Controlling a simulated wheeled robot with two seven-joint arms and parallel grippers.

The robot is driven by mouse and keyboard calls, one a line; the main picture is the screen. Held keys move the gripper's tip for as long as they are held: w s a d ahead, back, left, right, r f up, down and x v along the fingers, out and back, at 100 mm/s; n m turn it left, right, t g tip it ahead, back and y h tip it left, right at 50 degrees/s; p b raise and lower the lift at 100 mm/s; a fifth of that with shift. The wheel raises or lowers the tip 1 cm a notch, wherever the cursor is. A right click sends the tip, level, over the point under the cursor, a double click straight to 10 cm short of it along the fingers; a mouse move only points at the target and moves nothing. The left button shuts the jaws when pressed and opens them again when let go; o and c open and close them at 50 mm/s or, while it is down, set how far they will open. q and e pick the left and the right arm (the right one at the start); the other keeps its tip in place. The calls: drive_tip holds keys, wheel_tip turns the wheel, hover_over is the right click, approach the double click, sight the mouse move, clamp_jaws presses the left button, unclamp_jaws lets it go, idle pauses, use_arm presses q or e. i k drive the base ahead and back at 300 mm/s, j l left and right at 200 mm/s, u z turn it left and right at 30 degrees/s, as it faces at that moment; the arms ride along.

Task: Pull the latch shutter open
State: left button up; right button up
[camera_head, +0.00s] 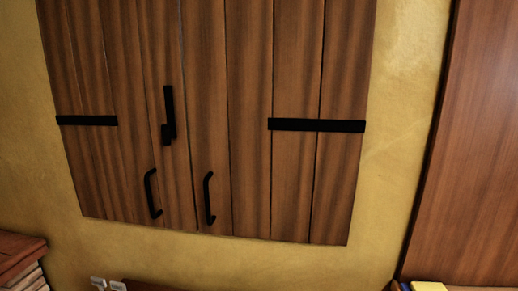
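The wooden shutter (295,185) hangs on the yellow wall, its two leaves of vertical brown planks lying flat and meeting left of the middle. A black latch (169,112) sits upright near the seam, with a small block at its lower left. Two black bar handles stand low on the leaves, the left handle (151,193) and the right handle (208,198). Neither of my grippers shows in the head view.
Black hinge straps cross the left leaf (87,120) and right leaf (316,125). A tall wooden panel (466,150) stands at the right. A wooden shelf with books (20,262) is at lower left. White wall sockets (108,285) and a yellow item (428,287) show at the bottom.

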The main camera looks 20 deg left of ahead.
sight(109, 63)
drive_tip(key=u, duration=1.55)
